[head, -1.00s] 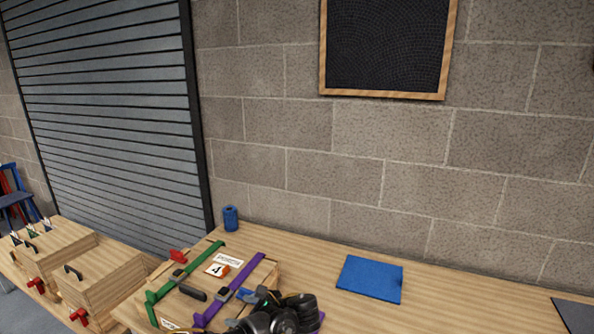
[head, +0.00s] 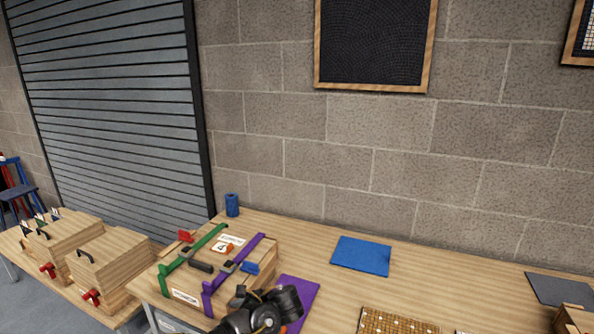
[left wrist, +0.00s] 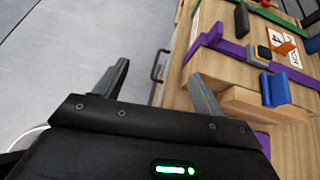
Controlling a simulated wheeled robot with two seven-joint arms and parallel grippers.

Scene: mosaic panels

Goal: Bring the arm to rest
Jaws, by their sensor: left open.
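My left arm (head: 262,312) shows at the bottom of the head view, in front of the near right corner of a strapped wooden box. In the left wrist view my left gripper (left wrist: 162,85) is open, its two fingers apart with nothing between them. The fingers point past the box's side, over the grey floor and the table's edge. The wooden box (head: 240,283) has a green strap (head: 190,262) and a purple strap (head: 236,268). In the left wrist view the purple strap (left wrist: 232,50) lies ahead to the right. My right gripper is not in view.
A purple mat (head: 303,292) lies beside the box and a blue mat (head: 362,255) farther back. A blue roll (head: 232,205) stands at the back edge. A tile panel (head: 397,323) is at the front. Wooden boxes (head: 110,258) stand on the left table. Table around the blue mat is clear.

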